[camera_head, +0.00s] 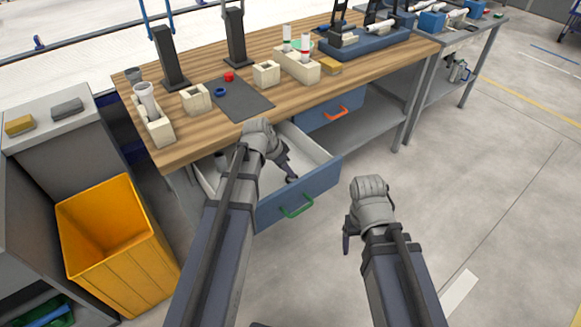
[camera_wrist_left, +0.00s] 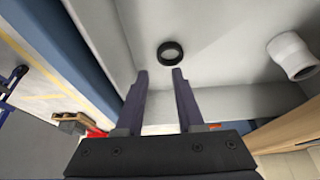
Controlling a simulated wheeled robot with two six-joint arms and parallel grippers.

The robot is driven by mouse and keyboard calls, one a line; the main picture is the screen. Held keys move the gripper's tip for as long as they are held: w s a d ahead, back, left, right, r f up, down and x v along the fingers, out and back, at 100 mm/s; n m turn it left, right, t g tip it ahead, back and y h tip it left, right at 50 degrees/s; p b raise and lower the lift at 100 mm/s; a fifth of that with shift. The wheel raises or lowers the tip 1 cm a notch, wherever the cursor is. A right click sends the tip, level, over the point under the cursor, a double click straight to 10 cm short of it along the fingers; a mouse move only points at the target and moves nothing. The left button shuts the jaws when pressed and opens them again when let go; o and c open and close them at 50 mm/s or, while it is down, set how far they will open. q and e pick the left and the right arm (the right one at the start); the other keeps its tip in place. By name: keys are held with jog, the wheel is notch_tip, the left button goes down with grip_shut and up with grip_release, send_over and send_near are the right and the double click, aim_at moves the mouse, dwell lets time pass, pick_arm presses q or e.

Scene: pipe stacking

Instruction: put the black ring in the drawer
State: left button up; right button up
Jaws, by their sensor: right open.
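The black ring (camera_wrist_left: 170,52) lies flat on the pale floor of the open drawer in the left wrist view. The drawer has a blue front (camera_head: 322,187) with a green handle and is pulled out below the wooden table. My left gripper (camera_wrist_left: 160,72) is open and empty, its two fingers apart, with the ring just beyond the tips. In the head view my left gripper (camera_head: 290,178) is inside the drawer, and the ring is hard to tell from its dark tips. My right gripper (camera_head: 347,238) is open and empty, right of the drawer above the floor.
A white pipe piece (camera_wrist_left: 292,55) is also in the drawer. A second blue drawer (camera_head: 325,112) with an orange handle is nearly shut. The table holds a dark mat (camera_head: 240,100), a blue ring (camera_head: 219,92) and wooden blocks. A yellow bin (camera_head: 110,222) stands at the left.

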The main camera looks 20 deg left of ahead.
pick_arm(q)
jog(key=p+v, duration=0.3)
jog(key=v, duration=0.2)
jog(key=shift+s+a+r+p, duration=0.1)
jog(key=shift+r+p, duration=0.1)
jog(key=shift+p, duration=0.2)
dwell(0.7)
